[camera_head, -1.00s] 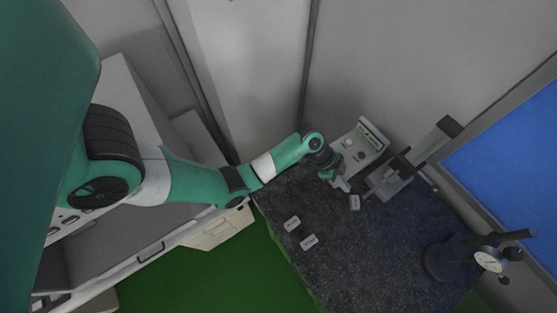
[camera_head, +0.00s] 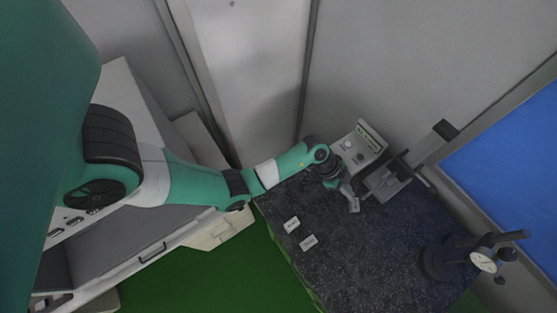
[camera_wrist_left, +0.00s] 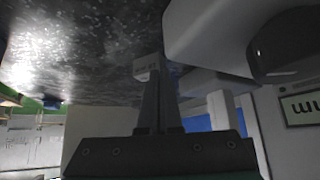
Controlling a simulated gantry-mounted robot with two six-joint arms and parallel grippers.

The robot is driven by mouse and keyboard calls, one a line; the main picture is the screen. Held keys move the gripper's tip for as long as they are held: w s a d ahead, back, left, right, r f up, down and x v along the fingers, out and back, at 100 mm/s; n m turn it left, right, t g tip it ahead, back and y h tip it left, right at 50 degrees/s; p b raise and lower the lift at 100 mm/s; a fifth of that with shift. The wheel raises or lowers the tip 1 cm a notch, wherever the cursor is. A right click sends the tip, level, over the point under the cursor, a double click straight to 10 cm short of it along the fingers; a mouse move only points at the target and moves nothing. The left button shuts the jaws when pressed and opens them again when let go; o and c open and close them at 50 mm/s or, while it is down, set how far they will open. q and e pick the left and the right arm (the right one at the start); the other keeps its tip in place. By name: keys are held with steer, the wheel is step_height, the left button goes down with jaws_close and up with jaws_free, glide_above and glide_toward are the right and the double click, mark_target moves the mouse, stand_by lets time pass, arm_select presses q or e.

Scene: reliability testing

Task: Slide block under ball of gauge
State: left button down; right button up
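A small light grey block (camera_head: 354,205) lies on the dark speckled table, right at the fingertips of my left gripper (camera_head: 352,196). A dial gauge (camera_head: 484,260) on a dark round stand (camera_head: 440,262) is at the table's right side. Its ball tip is too small to make out. My right gripper is out of view.
Two more labelled blocks (camera_head: 308,242) (camera_head: 291,225) lie on the table (camera_head: 370,260) to the left. A grey device with a display (camera_head: 367,138) and a bench instrument (camera_head: 390,182) stand behind the gripper. The table between block and gauge stand is clear.

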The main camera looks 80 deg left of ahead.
arm_select(q)
steer(key=shift+s+a+r+p, duration=0.1)
steer(key=shift+a+r+p, duration=0.1)
steer(key=shift+r+p, duration=0.55)
steer(key=shift+s+a+r+p, duration=0.1)
steer(key=shift+a+r+p, duration=0.1)
steer(key=shift+r+p, duration=0.55)
steer(key=shift+a+f, duration=0.1)
steer(key=shift+a, duration=0.05)
steer(key=shift+s+a+r, duration=0.25)
steer(key=shift+a+r, duration=0.05)
steer(key=shift+r, duration=0.3)
